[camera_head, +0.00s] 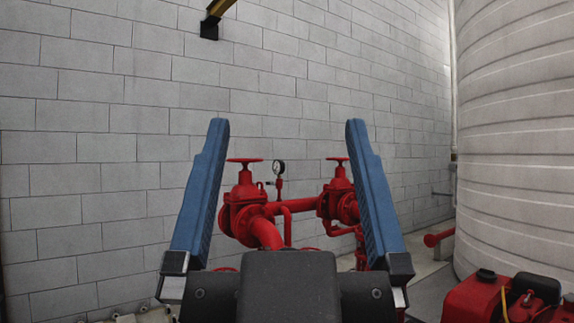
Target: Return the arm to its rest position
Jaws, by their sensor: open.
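My gripper (288,130) is in the lower middle of the head view, its two long blue fingers pointing up and spread wide apart. It is open, and nothing is held between the fingers. Its dark body fills the bottom centre. Behind it, red pump pipework (265,228) with a left valve handwheel (245,160) and a right valve handwheel (337,159) shows between the fingers. The gripper body and fingers hide parts of the pipework. I cannot tell from this view whether the gripper touches any of it.
A grey block wall (110,150) stands at the back and left. A large ribbed pale tank (520,140) fills the right side. A pressure gauge (279,167) rises from the pipework. A red machine (500,300) sits at the lower right. A yellow beam (219,7) shows at the top.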

